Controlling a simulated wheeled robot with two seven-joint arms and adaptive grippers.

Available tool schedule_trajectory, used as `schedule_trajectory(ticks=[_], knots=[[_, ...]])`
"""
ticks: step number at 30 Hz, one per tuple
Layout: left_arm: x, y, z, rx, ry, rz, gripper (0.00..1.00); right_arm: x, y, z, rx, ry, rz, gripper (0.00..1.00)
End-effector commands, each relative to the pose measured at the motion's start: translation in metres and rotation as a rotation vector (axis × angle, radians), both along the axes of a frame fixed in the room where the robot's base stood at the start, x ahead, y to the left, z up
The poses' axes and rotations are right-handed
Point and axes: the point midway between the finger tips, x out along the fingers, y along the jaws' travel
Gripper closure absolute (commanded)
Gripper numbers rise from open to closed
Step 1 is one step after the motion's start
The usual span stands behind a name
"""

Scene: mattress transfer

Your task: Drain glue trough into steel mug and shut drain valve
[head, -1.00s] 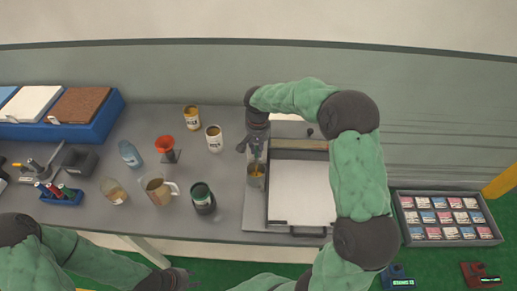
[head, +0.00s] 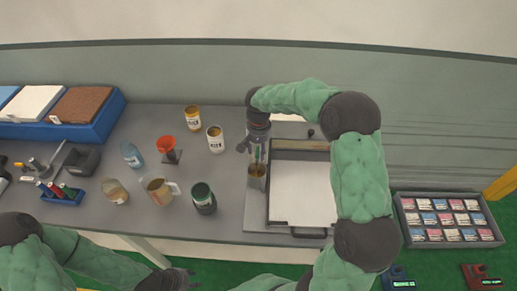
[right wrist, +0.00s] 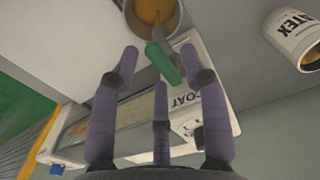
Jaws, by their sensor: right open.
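The steel mug (head: 257,178) stands at the left edge of the coating unit, with yellow-brown glue inside; its mouth also shows in the right wrist view (right wrist: 140,24). A tan strip (head: 300,145), apparently the glue trough, runs along the unit's back. The green drain valve handle (right wrist: 163,62) stands over the mug's rim in the right wrist view. My right gripper (head: 256,152) is open, its purple fingers spread around the handle without visibly gripping it. Whether glue is flowing is unclear. My left gripper (head: 186,275) is low at the front, away from the mug; its jaws are unclear.
A white panel (head: 300,193) in a dark frame lies right of the mug. A LATEX can (head: 215,139), pitcher (head: 158,191), dark green-topped jar (head: 203,198) and red funnel (head: 166,145) stand to the left. Bare tabletop (head: 228,185) lies between.

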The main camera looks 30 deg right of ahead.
Motion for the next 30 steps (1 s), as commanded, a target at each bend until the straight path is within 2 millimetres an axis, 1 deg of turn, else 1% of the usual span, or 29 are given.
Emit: schedule_trajectory(ticks=[5, 8, 15, 18, 21, 25, 30], knots=[[0.0, 0.0, 0.0, 0.0, 0.0, 0.0, 0.62, 0.001, 0.0, 0.015, 0.0, -0.004, 0.001, 0.55], [0.0, 0.0, 0.0, 0.0, 0.0, 0.0, 0.62, 0.001, 0.0, 0.032, -0.001, -0.005, 0.001, 0.55], [0.0, 0.0, 0.0, 0.0, 0.0, 0.0, 0.62, 0.001, 0.0, 0.079, 0.0, -0.004, 0.0, 0.55], [0.0, 0.0, 0.0, 0.0, 0.0, 0.0, 0.62, 0.001, 0.0, 0.096, 0.0, -0.004, 0.0, 0.55], [0.0, 0.0, 0.0, 0.0, 0.0, 0.0, 0.62, 0.001, 0.0, 0.108, -0.001, -0.003, 0.0, 0.55], [0.0, 0.0, 0.0, 0.0, 0.0, 0.0, 0.62, 0.0, 0.0, 0.117, 0.0, -0.001, 0.0, 0.55], [0.0, 0.0, 0.0, 0.0, 0.0, 0.0, 0.62, 0.0, 0.0, 0.12, 0.0, -0.001, 0.0, 0.55]])
